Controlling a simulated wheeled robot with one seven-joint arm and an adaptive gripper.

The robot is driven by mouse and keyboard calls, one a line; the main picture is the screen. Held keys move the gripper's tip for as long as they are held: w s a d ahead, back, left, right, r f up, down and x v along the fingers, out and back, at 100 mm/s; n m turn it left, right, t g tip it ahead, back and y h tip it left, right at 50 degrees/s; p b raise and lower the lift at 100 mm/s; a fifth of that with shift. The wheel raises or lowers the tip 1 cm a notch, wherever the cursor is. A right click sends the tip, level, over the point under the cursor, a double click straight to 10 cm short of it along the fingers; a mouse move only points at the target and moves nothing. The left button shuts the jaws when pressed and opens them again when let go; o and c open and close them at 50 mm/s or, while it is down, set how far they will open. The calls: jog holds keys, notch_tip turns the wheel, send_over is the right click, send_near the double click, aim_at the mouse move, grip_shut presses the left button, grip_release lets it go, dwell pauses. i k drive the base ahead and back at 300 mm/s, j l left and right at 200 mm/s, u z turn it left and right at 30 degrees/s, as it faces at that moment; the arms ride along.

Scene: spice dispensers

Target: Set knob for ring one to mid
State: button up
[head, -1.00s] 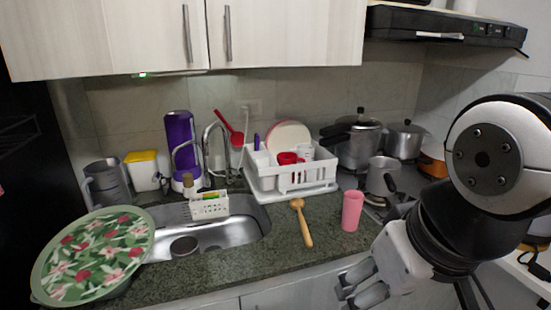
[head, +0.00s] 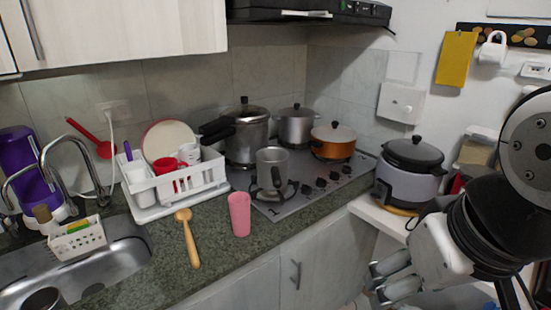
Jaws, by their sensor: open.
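The stovetop (head: 290,207) is a grey metal hob set in the counter. Its small black knobs (head: 321,182) stand in a row near its right front part, below the pots. I cannot tell the knobs' settings or which one serves ring one. A silver mug-like pot (head: 272,170), a pressure cooker (head: 246,134), a silver pot (head: 296,127) and an orange pot (head: 333,141) stand on the hob. My gripper (head: 374,283) is open and empty at the lower right, in front of the cabinets and well away from the knobs.
A pink cup (head: 240,214) and a wooden spoon (head: 188,238) are on the counter left of the hob. A white dish rack (head: 206,175) stands behind them. A rice cooker (head: 411,170) sits on a white shelf (head: 372,214) at right. Open floor lies below.

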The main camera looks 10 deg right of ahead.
aim_at(305, 191)
jog(key=i+j, duration=0.1)
jog(key=i, duration=0.4)
jog(key=i+j+z, duration=0.1)
jog(key=i, duration=0.35)
